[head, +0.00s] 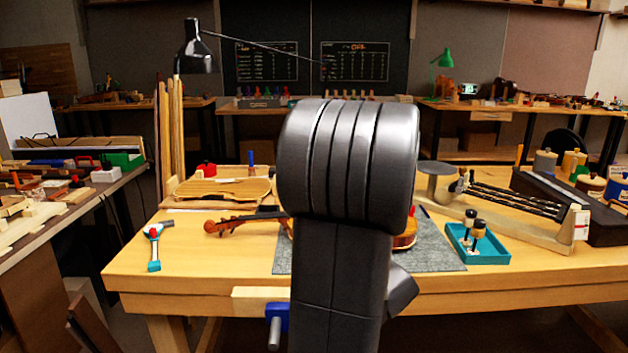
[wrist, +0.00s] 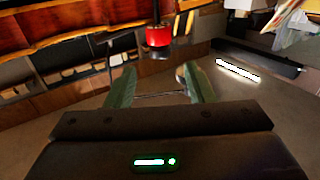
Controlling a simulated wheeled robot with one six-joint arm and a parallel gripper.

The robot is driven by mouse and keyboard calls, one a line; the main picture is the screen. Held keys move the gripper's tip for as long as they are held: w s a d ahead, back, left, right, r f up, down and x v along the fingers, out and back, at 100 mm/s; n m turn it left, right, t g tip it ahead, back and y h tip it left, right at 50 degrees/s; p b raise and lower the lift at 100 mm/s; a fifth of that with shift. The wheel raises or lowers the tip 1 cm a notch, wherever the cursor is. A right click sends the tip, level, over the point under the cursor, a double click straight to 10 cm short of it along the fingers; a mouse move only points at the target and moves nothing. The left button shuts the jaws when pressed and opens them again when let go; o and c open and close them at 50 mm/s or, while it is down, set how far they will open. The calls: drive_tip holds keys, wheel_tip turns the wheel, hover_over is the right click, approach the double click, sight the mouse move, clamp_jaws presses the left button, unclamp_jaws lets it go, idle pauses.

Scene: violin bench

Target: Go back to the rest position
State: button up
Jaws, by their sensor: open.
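My gripper (wrist: 158,88) shows in the wrist view with its two greenish fingers apart and nothing between them. In the head view my own dark arm stands upright in the middle, and the gripper itself cannot be made out. A violin (head: 405,238) lies on the grey mat (head: 445,258) on the workbench, mostly hidden behind my arm. Its scroll and neck (head: 235,224) stick out to the left. In the wrist view a red and black object (wrist: 158,36) appears beyond the fingers, apart from them; I cannot tell what it is.
The wooden workbench (head: 200,278) spans the front. A teal tray (head: 485,258) with dark-topped items is on its right, a teal and white tool (head: 154,248) on its left. A violin plate (head: 225,188) lies behind. A side bench (head: 70,210) stands left. A blue-handled vise (head: 275,320) juts forward.

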drive_tip(key=b+x, duration=0.1)
drive_tip(key=x, duration=0.8)
drive_tip(key=shift+w+a, duration=0.15)
drive_tip(key=shift+w, duration=0.15)
drive_tip(key=p+v, duration=0.2)
drive_tip(key=v, duration=1.2)
drive_tip(key=b+x, duration=0.2)
drive_tip(key=x, duration=1.2)
drive_tip(key=shift+a, duration=0.1)
drive_tip(key=shift+m+t+h, duration=0.4)
drive_tip(key=shift+m+h, duration=0.1)
drive_tip(key=shift+h, duration=0.2)
drive_tip(key=shift+r+m+t+h, duration=0.1)
drive_tip(key=shift+m+t+h, duration=0.2)
drive_tip(key=shift+m+h, duration=0.45)
drive_tip(key=shift+d+m+t+h+p, duration=0.15)
drive_tip(key=shift+m+h+p, duration=0.25)
drive_tip(key=shift+h, duration=0.3)
drive_tip(key=shift+d+m+t+h+p, duration=0.15)
drive_tip(key=shift+m+h+p, duration=0.2)
drive_tip(key=shift+h, duration=0.3)
drive_tip(key=shift+h+p, duration=0.4)
drive_tip(key=shift+p, duration=0.15)
